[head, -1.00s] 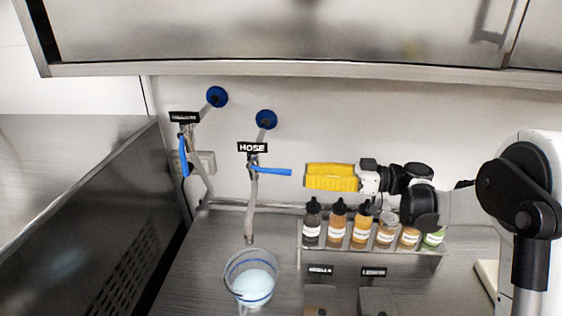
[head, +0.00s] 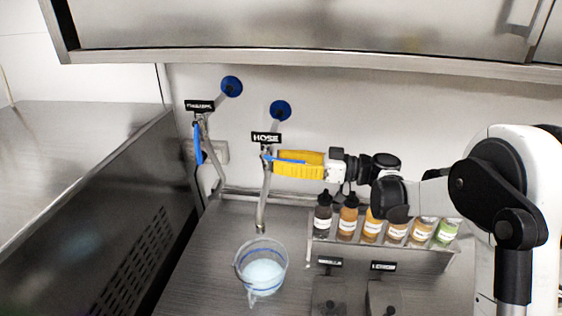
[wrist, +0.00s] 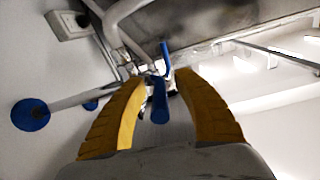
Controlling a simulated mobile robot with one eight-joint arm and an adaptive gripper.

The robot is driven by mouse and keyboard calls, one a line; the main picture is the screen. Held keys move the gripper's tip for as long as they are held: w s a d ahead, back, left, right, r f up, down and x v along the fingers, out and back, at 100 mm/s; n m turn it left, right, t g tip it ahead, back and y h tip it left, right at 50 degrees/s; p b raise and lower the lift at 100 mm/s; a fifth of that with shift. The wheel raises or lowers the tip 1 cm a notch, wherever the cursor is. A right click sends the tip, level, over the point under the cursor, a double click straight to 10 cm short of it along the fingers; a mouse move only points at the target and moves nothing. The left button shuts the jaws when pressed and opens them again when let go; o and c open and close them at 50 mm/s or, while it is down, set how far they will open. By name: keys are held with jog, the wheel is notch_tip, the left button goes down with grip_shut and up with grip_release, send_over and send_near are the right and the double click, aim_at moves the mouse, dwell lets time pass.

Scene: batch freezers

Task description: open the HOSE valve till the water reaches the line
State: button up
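The HOSE valve (head: 267,150) is on the wall under its black label (head: 266,138). Its blue handle (head: 285,160) sticks out to the right, roughly level. My gripper (head: 280,164) has its yellow fingers around the handle. In the wrist view the fingers (wrist: 157,88) are apart, and the blue handle (wrist: 160,102) lies between them with gaps on both sides. A clear jug (head: 280,252) with blue markings stands below the hose outlet (head: 261,227) and holds pale blue water (head: 264,271). I cannot tell the exact water level against the line, or whether water is flowing.
A second valve with a hanging blue handle (head: 198,144) is to the left. A rack (head: 325,247) of several labelled bottles stands right of the jug, below my arm. Two grey containers are in front of it. A steel cabinet (head: 300,30) overhangs the counter.

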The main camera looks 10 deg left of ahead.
grip_shut()
